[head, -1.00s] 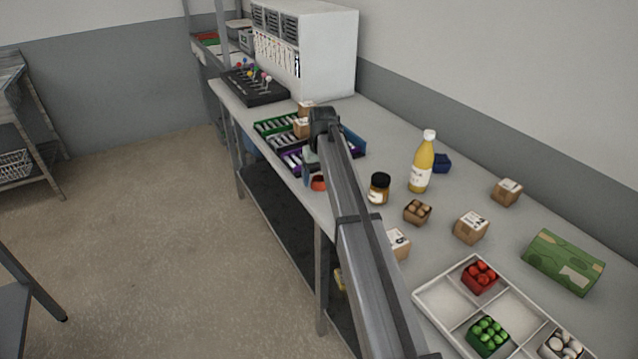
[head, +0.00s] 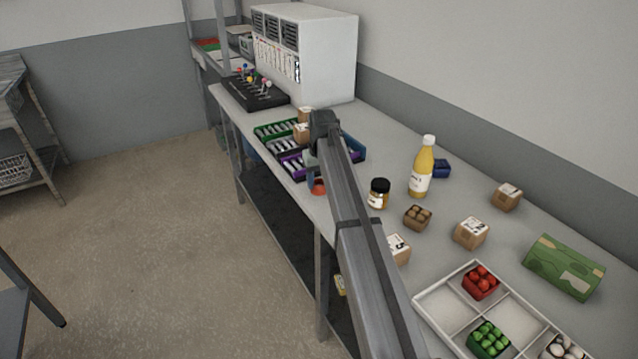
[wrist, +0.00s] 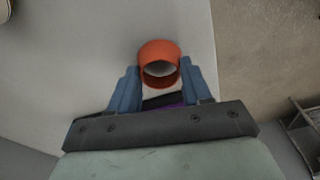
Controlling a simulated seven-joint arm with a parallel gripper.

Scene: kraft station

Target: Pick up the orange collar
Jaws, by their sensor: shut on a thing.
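The orange collar (wrist: 158,50), a short open ring, shows in the wrist view between the blue fingertips of my gripper (wrist: 160,80). The fingers are shut on it, one at each side. In the head view the collar (head: 319,187) shows low beside my gripper (head: 312,172), near the table's left edge. My arm hides part of the gripper there. I cannot tell whether the collar is touching the table.
Green and purple trays (head: 290,165) of small parts lie just behind the gripper. A dark-lidded jar (head: 378,194) and a yellow bottle (head: 422,168) stand to the right. A white divided tray (head: 445,304) is at the front. The table's left edge is close.

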